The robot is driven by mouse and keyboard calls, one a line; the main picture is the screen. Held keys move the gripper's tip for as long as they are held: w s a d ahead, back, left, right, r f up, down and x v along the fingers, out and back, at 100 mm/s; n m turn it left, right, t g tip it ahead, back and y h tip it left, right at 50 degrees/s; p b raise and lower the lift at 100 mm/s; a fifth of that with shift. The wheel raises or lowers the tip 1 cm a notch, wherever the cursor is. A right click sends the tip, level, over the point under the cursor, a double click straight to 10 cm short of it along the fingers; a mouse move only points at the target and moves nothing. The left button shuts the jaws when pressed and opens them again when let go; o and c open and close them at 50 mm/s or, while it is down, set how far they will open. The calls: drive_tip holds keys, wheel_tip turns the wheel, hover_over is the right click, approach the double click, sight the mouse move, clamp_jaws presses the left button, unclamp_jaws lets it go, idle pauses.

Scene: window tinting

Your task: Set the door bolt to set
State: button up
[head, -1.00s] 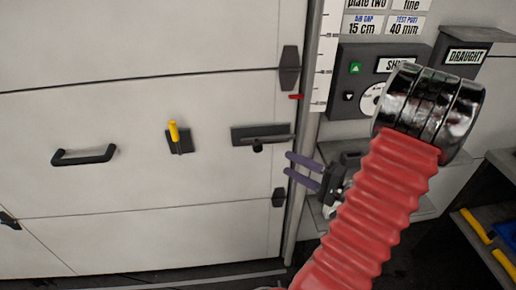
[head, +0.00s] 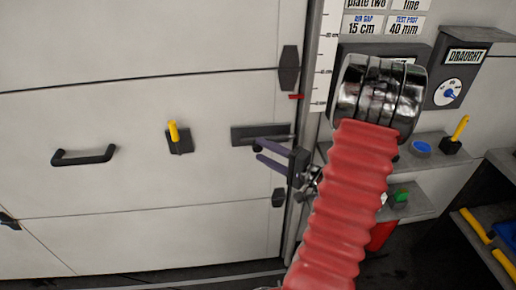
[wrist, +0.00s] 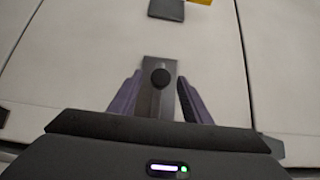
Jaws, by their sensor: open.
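The door bolt shows as a dark grey plate (head: 245,132) with a thin bar on the white door, close to its right edge. Its black knob (wrist: 160,77) shows in the wrist view, over the grey bolt plate (wrist: 152,64). My gripper (head: 257,149) is open, with two purple fingers reaching left to the bolt. In the wrist view the fingers stand on either side of the knob, with gaps between. In the head view the fingers hide the knob and part of the bar. I cannot tell how deep the fingertips reach around it.
A yellow lever on a dark plate (head: 180,143) and a black pull handle (head: 84,155) sit left on the door. A red tab (head: 296,97) marks the frame above the bolt. Right are a draught box (head: 463,85) and a shelf with a blue disc (head: 421,147).

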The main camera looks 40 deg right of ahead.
sight(261, 150)
drive_tip(key=shift+w+a, duration=0.15)
drive_tip(key=shift+w, duration=0.6)
drive_tip(key=shift+w+a, duration=0.1)
drive_tip(key=shift+w, duration=0.65)
drive_tip(key=shift+c, duration=0.2)
clamp_jaws()
drive_tip(key=shift+f, duration=0.1)
